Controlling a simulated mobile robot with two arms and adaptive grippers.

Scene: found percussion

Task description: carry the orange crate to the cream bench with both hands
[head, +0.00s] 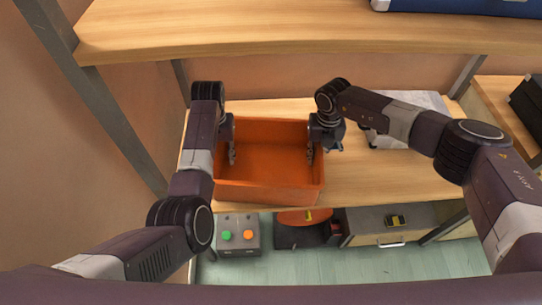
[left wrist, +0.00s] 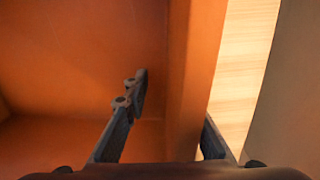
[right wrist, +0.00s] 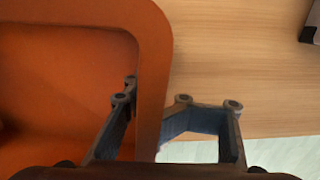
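The orange crate (head: 268,190) sits upright on a light wooden shelf and looks empty. My left gripper (head: 231,143) is at the crate's left wall. In the left wrist view the fingers (left wrist: 172,118) straddle that wall (left wrist: 192,70), one inside and one outside, with a gap at the inner finger. My right gripper (head: 320,145) is at the right wall. In the right wrist view its open fingers (right wrist: 180,108) straddle that wall (right wrist: 152,75), with gaps visible. I cannot identify the cream bench in these views.
The wooden shelf (head: 385,180) is bare right of the crate, with a grey-white box (head: 410,100) behind my right arm. Another wooden shelf (head: 280,35) is above. Below are a grey button box (head: 238,236) and a drawer unit (head: 390,225). A metal post (head: 105,105) stands left.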

